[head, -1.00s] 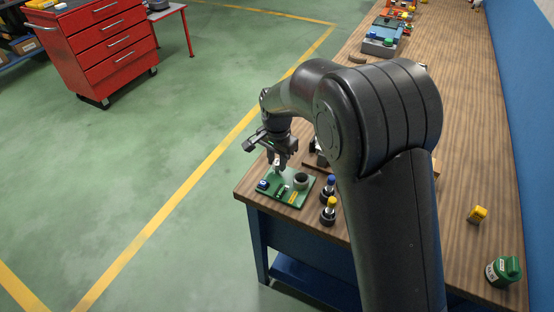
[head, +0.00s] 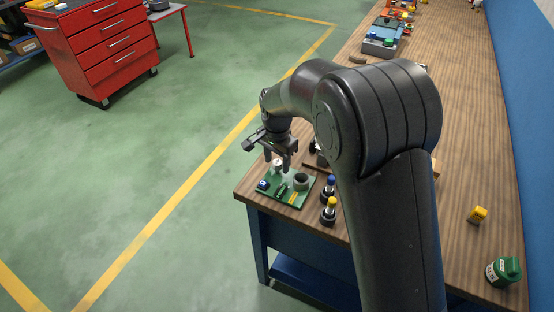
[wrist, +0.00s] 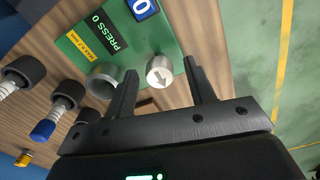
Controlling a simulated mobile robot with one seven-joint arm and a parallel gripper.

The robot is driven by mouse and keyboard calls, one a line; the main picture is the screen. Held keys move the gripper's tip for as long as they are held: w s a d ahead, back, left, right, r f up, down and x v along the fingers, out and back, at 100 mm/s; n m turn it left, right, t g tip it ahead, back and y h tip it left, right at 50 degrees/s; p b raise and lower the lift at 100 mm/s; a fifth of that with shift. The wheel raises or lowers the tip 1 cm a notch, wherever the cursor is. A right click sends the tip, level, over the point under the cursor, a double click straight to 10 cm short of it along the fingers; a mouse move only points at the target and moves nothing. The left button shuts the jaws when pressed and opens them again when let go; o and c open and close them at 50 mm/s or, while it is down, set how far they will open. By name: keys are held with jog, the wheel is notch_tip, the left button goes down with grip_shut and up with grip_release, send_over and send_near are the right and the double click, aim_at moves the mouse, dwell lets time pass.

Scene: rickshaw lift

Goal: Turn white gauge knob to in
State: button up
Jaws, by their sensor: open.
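The white gauge knob (wrist: 160,73) is a short round cylinder with a dark arrow on its pale face. In the wrist view the arrow points down and slightly right. It stands at an edge of the green panel (wrist: 135,45), and shows in the head view as a small pale post (head: 277,166). My gripper (wrist: 160,70) is open, with one finger on each side of the knob and gaps visible to both. In the head view my gripper (head: 278,162) points down over the panel. I see no "in" mark.
The panel bears a grey cup (wrist: 102,81), a blue button marked 0 (wrist: 143,8) and a "PRESS 0" label (wrist: 104,31). Blue-topped (head: 331,183) and yellow-topped (head: 329,208) posts stand to its right. Open floor lies left of the bench.

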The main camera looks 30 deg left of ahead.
aim_at(277, 162)
notch_tip(277, 162, up, 11)
dwell(0.5)
jog(key=shift+f, duration=0.1)
